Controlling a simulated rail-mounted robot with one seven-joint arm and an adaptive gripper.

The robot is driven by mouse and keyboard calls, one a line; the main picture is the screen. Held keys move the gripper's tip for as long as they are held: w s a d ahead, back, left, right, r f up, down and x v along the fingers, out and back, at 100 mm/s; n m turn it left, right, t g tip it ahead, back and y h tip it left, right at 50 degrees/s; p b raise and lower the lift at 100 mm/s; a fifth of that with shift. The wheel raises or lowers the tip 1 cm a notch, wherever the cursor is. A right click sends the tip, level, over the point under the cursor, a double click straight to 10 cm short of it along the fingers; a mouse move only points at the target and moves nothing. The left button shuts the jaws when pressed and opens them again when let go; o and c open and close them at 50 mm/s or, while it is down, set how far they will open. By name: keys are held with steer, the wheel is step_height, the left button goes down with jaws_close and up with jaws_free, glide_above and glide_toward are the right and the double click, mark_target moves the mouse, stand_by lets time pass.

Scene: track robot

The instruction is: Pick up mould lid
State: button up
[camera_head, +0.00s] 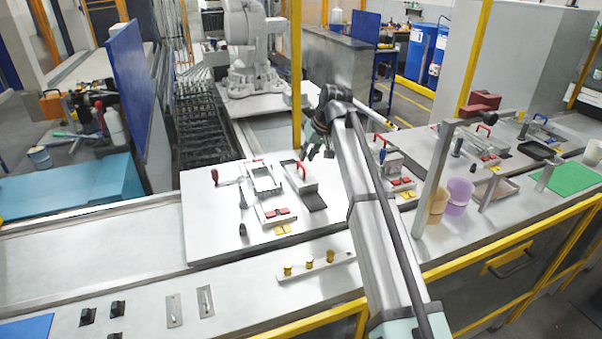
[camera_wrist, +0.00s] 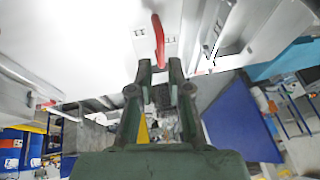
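The mould lid (camera_head: 304,185), a pale grey block with an upright red handle (camera_head: 301,171), lies on the white work table (camera_head: 210,225). In the wrist view the red handle (camera_wrist: 158,40) rises from the pale lid (camera_wrist: 142,45), and its lower end in the picture shows at the gap between my fingertips. My gripper (camera_head: 311,150) is close to the handle, just beyond it in the head view. In the wrist view my gripper (camera_wrist: 159,66) is open, with a gap between its two green fingers. I see nothing held, and cannot tell whether a finger touches the handle.
An open metal frame (camera_head: 263,181) stands left of the lid. A dark slab (camera_head: 314,201) lies in front of it, and a plate with red blocks (camera_head: 277,215) is nearby. A yellow post (camera_head: 296,75) stands behind. The table's front left is mostly clear.

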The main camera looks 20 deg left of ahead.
mark_target(301, 164)
steer(key=shift+p+x, duration=1.25)
steer(key=shift+x, duration=1.85)
steer(key=shift+a+r, duration=0.1)
jaws_close()
